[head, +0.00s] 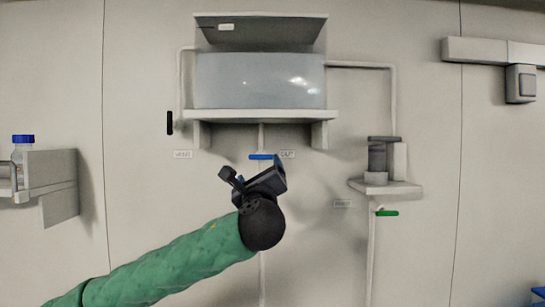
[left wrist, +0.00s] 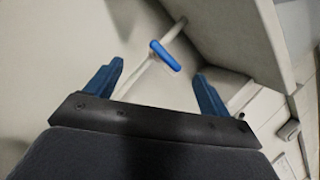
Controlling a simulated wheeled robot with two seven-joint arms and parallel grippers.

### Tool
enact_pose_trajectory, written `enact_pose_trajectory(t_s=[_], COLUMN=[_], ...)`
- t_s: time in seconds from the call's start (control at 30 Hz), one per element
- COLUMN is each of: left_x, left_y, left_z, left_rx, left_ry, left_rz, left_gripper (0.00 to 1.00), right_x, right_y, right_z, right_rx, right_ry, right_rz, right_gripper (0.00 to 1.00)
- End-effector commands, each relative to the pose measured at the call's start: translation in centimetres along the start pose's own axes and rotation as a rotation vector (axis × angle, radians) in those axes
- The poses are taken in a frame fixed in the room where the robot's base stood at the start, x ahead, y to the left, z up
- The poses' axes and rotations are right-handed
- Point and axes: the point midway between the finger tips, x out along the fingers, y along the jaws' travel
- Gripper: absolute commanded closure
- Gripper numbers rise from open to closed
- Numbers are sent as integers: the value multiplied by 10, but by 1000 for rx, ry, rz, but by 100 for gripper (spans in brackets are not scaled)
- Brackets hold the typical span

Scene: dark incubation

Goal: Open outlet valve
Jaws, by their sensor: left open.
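A blue valve handle (head: 262,157) sits on the thin vertical pipe below the wall shelf, beside a small label (head: 286,154). It lies roughly level in the head view. I take it for the outlet valve, but the label is too small to read surely. My left gripper (head: 256,172) is just below the handle in the head view, open and empty. In the left wrist view the blue handle (left wrist: 165,55) shows tilted beyond the two blue fingers, between their tips (left wrist: 158,71), and seems not touched. My right gripper is not in view.
The shelf (head: 262,115) with a grey tank (head: 260,80) juts out above the handle. A black handle (head: 170,123) is at left, and a green handle (head: 387,213) is below a small bracket (head: 385,187) at right. A blue-capped bottle (head: 22,150) stands far left.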

Motion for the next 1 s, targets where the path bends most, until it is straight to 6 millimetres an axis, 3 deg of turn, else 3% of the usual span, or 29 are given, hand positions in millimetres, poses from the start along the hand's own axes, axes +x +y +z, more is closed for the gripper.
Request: enact_pose_trajectory(t_s=[0.2,0.4,0.67,0.83,1.0], left_x=[1,0,10,29,53], left_y=[-6,-7,-9,-10,-11], left_z=[3,3,6,7,7], left_rx=[355,539,574,573,574], left_ry=[-23,-26,-26,-26,-25], left_rz=[-28,-33,-33,-32,-31], left_gripper=[18,18,18,18,18], right_x=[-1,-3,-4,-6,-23], right_y=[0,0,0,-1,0], right_z=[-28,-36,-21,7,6], right_rx=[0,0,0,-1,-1], right_ry=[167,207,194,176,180], right_rz=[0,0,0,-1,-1], right_gripper=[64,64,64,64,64])
